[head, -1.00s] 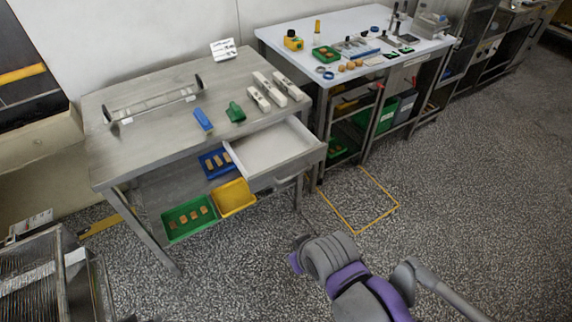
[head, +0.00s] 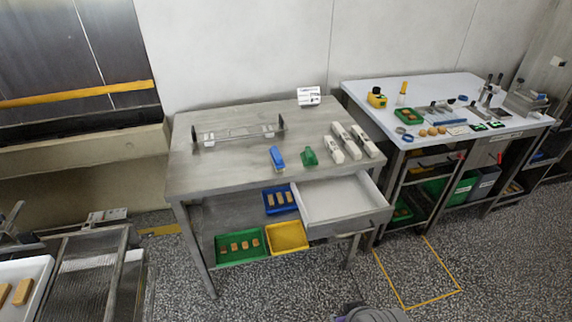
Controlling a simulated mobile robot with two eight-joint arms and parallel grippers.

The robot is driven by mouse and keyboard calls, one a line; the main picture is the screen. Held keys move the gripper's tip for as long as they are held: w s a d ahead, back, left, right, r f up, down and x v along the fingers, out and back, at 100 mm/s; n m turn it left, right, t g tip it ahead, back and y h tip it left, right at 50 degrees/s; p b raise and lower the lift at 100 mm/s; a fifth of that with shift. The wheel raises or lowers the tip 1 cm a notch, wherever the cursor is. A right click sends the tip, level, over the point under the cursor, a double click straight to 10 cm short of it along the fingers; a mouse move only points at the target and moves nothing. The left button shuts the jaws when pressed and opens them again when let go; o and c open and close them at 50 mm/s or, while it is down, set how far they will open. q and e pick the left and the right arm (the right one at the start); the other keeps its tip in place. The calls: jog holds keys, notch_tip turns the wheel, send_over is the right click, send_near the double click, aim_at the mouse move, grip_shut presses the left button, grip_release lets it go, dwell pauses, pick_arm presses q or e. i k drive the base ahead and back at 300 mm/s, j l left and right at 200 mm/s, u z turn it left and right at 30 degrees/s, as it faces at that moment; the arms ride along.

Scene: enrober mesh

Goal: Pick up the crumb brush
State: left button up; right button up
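No thing in the head view is plainly a crumb brush at this size. A small blue object (head: 277,158) and a green object (head: 308,156) lie side by side on the grey steel table (head: 215,177); either has a block-like shape whose details are too small to tell. A slim upright yellow-topped thing (head: 402,93) stands on the white-topped table (head: 362,92) to the right. Neither of my grippers is in view; only a bit of my own arm shows at the bottom edge.
An open, empty drawer (head: 335,197) juts from the steel table's front. Several white bars (head: 346,140) and a long clear rack (head: 238,136) lie on top. Green (head: 222,260) and yellow (head: 300,250) trays sit below. A mesh conveyor (head: 85,275) stands at lower left.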

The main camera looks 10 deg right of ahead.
aim_at(276, 158)
jog(key=i+u, duration=0.1)
jog(key=i, duration=1)
